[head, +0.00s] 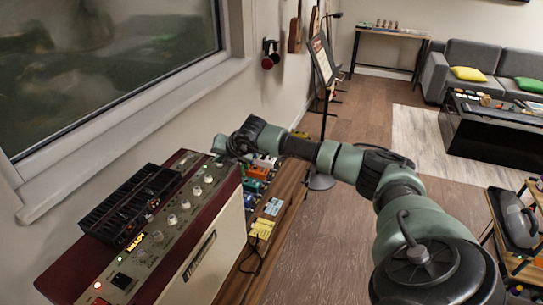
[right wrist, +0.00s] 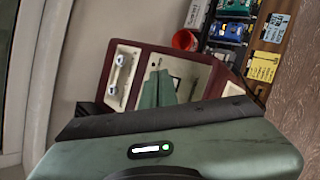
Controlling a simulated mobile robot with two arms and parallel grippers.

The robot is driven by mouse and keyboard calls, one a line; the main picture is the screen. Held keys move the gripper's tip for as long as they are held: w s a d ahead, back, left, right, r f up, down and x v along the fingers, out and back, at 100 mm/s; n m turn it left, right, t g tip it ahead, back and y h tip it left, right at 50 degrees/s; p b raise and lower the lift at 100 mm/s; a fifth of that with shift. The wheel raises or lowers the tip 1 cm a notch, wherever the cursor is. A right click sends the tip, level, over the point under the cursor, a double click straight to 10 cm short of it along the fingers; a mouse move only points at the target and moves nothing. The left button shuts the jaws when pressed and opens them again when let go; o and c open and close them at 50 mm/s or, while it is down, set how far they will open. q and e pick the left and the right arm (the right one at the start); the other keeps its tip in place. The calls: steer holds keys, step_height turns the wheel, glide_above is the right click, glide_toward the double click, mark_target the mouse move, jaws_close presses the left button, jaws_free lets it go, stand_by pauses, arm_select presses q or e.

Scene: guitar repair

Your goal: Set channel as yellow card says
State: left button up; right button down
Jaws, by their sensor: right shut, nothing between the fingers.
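The amplifier (head: 165,238) stands at the left, dark red with a cream panel on top. My left gripper is out of view.
Several pedals (head: 258,172) and a pale blue card (head: 273,206) are on the wooden bench to the right. A thin stand (head: 326,105) rises behind my right arm.

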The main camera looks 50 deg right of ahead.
steer(key=shift+f, duration=0.2)
steer(key=shift+r, duration=0.7)
steer(key=shift+r, duration=0.1)
step_height(320, 180, up, 6)
steer(key=shift+f+p, duration=0.1)
steer(key=shift+p, duration=0.65)
